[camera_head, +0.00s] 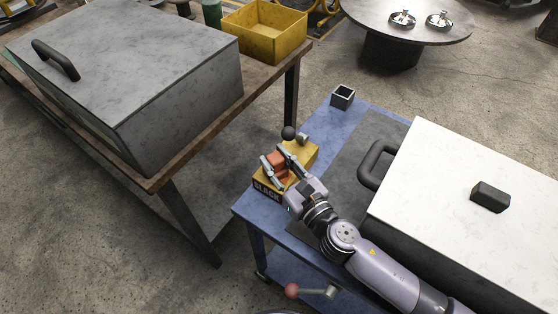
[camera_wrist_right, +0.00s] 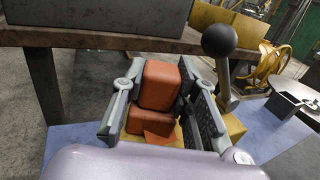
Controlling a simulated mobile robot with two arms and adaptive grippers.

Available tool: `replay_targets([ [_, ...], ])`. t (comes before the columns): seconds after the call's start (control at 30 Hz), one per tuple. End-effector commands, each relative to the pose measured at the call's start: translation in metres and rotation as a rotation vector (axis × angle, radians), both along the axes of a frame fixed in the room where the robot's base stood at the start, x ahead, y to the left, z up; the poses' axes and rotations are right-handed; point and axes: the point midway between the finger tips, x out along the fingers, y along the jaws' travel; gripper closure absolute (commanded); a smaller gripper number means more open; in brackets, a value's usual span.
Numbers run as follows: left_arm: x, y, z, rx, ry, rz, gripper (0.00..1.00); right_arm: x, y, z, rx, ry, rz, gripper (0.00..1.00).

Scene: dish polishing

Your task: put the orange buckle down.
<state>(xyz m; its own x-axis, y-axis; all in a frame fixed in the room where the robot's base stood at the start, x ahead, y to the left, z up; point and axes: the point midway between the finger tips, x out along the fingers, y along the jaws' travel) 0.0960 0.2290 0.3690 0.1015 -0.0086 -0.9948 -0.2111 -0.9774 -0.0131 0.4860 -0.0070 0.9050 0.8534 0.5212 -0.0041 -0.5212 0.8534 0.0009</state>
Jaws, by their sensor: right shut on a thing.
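The orange buckle (camera_head: 278,165) is a rounded orange block. It also shows in the right wrist view (camera_wrist_right: 160,85), between the two fingers. My right gripper (camera_head: 273,160) is shut on it, at the yellow box (camera_head: 267,197) with "BLACK" lettering on the blue table (camera_head: 352,108). The buckle is over the box; whether it touches the box I cannot tell. The fingers hide part of the buckle and the box. My left gripper is not in view.
A dark ball knob (camera_head: 289,132) stands close beyond the fingers. A small dark square cup (camera_head: 343,97) is at the table's far corner. A large white-topped case (camera_head: 470,170) with a dark handle (camera_head: 376,163) fills the right. A workbench with a grey case (camera_head: 130,75) is left.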

Motion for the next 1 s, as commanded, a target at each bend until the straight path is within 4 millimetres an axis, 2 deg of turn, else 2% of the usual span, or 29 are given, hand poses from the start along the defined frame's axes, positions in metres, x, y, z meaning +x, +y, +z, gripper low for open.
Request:
replay_targets([
  [0.17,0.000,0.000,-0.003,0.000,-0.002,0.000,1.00,0.000,0.000,-0.004,0.001,0.001,0.001,1.00],
  [0.2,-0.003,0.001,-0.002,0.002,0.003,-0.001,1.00,0.000,0.000,-0.003,0.001,0.002,0.001,0.71],
  [0.47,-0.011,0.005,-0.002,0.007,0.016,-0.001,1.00,0.000,0.000,-0.002,0.001,0.001,0.001,0.54],
  [0.87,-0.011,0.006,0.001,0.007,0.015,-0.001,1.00,-0.001,0.000,0.002,0.001,0.001,0.002,0.53],
  [1.0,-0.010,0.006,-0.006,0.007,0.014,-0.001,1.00,-0.019,-0.011,-0.002,0.001,0.003,0.003,0.53],
])
